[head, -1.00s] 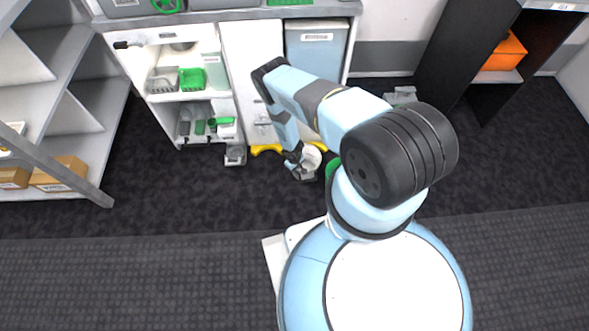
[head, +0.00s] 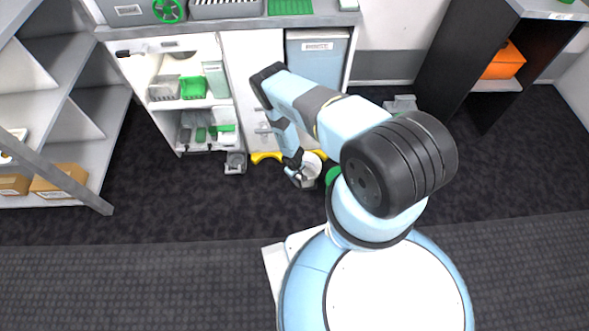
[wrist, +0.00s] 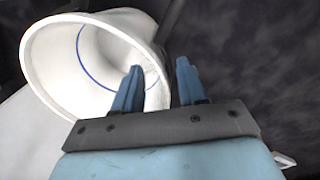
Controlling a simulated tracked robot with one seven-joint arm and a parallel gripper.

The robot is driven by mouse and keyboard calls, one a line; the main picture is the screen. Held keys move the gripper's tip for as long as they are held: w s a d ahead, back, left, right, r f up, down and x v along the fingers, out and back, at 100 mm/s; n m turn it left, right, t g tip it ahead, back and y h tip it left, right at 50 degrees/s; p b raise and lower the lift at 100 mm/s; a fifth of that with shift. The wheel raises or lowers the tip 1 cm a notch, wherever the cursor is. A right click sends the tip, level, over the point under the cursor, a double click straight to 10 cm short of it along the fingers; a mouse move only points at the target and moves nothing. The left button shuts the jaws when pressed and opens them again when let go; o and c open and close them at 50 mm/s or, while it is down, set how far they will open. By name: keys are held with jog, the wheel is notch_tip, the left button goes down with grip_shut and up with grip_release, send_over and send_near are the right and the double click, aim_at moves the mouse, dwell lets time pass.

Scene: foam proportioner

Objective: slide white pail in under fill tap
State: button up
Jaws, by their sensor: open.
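The white pail (head: 312,169) stands on the dark floor in front of the cabinet, partly hidden by my arm in the head view. In the wrist view the pail (wrist: 60,65) fills the upper left, with its open mouth toward the camera and a blue line round its inside. My gripper (wrist: 160,68) is open at the pail's rim. The left finger shows against the pail's inside and the right finger beyond the rim. I cannot tell whether either touches the wall. In the head view my gripper (head: 298,176) is at the pail's left side. I cannot make out the fill tap.
Yellow curved pieces (head: 265,157) lie at the cabinet's foot, near the pail. A green round thing (head: 333,175) is right of it, partly behind my arm. A grey square thing (head: 235,163) sits on the floor to the left. Shelves (head: 85,125) stand at far left. Floor in front is clear.

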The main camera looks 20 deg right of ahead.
notch_tip(320, 180, up, 13)
jog(key=a, duration=0.1)
jog(key=shift+s+f, duration=0.2)
jog(key=shift+s, duration=0.05)
dwell(0.4)
jog(key=shift+w, duration=0.1)
